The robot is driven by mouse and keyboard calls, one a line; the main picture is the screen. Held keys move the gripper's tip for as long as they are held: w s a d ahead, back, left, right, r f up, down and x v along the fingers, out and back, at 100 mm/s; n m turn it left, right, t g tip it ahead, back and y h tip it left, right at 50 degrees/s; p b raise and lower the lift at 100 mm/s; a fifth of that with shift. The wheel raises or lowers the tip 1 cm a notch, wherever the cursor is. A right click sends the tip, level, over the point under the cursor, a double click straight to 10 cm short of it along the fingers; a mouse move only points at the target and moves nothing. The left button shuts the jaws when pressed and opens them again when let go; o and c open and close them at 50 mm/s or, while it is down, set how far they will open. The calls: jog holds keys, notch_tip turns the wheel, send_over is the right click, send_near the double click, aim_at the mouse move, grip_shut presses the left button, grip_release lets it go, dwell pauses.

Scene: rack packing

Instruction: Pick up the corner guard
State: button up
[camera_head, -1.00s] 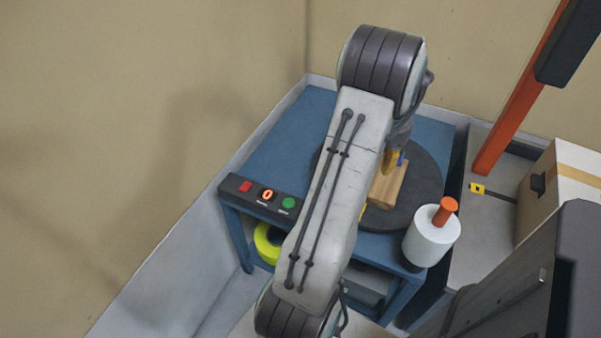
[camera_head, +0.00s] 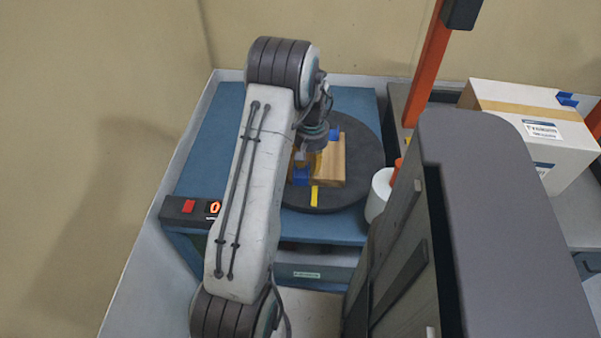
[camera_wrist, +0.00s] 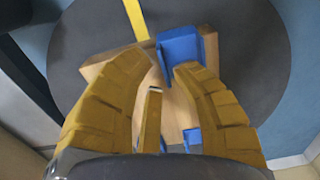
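A blue corner guard (camera_wrist: 180,44) sits at the far right corner of a wooden block (camera_wrist: 174,102) in the wrist view. In the head view a blue guard (camera_head: 301,177) shows at the block's (camera_head: 329,160) near left end, and more blue (camera_head: 334,134) at its far end. Smaller blue pieces (camera_wrist: 192,137) show at the block's near end in the wrist view. My gripper (camera_wrist: 163,63) is open above the block, its yellow fingers apart. The right fingertip overlaps the guard's lower edge in the picture; I cannot tell whether they touch.
The block lies on a dark round turntable (camera_head: 362,165) with a yellow strip (camera_head: 314,196), on a blue table (camera_head: 205,140). A white roll (camera_head: 378,192) stands at the right. A control box (camera_head: 183,208) is at the front left. A carton (camera_head: 510,102) and orange post (camera_head: 425,62) stand beyond.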

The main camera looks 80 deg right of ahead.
jog(key=shift+f, duration=1.3)
jog(key=shift+o, duration=0.2)
grip_shut()
